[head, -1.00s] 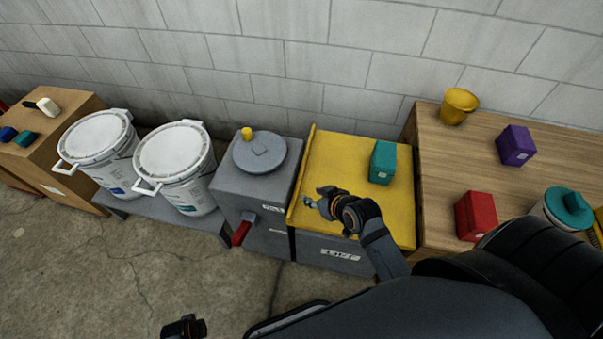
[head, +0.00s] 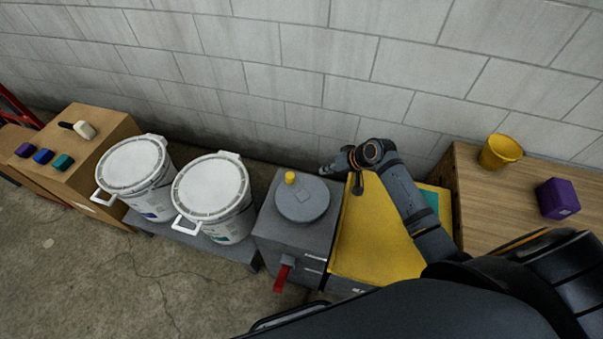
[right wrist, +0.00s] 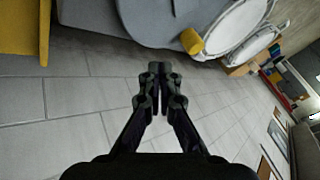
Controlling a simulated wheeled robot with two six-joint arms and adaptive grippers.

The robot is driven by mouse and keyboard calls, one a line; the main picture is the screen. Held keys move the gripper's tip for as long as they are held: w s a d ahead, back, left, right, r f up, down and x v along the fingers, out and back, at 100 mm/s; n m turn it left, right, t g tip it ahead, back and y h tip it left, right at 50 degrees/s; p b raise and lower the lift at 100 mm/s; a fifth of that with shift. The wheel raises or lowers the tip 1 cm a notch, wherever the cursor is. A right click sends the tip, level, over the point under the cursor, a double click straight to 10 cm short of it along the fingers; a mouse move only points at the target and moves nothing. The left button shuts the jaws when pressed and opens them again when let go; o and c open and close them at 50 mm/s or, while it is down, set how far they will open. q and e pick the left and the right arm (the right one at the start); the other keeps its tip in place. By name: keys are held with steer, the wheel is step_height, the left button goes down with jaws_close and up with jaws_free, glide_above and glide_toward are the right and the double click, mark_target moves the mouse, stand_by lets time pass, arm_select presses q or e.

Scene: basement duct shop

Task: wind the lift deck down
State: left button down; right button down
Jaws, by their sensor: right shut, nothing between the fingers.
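The lift has a yellow deck (head: 372,240) with a raised left edge. A teal block on it (head: 432,200) is partly hidden behind my right arm. Left of the deck stands a grey box (head: 290,242) with a round grey crank wheel (head: 303,201) on top. The wheel's yellow knob (head: 290,178) sits at its back left; it also shows in the right wrist view (right wrist: 191,41). A red lever (head: 281,278) hangs on the box front. My right gripper (head: 325,170) is shut and empty, near the wheel's back right, apart from the knob. My left gripper is not in view.
Two white lidded buckets (head: 212,190) stand on a low grey bench left of the box. A wooden table (head: 478,215) at the right holds a yellow cup (head: 500,152) and a purple block (head: 558,198). The block wall (head: 300,70) is close behind.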

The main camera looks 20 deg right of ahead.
mark_target(303, 183)
steer(key=x, duration=0.8)
steer(key=shift+w, duration=0.1)
steer(key=a, duration=0.2)
steer(key=shift+w+a+r+p, duration=0.2)
steer(key=shift+a+r+p, duration=0.05)
steer(key=shift+r+p, duration=0.1)
steer(key=shift+a+f, duration=0.15)
steer(key=shift+a, duration=0.4)
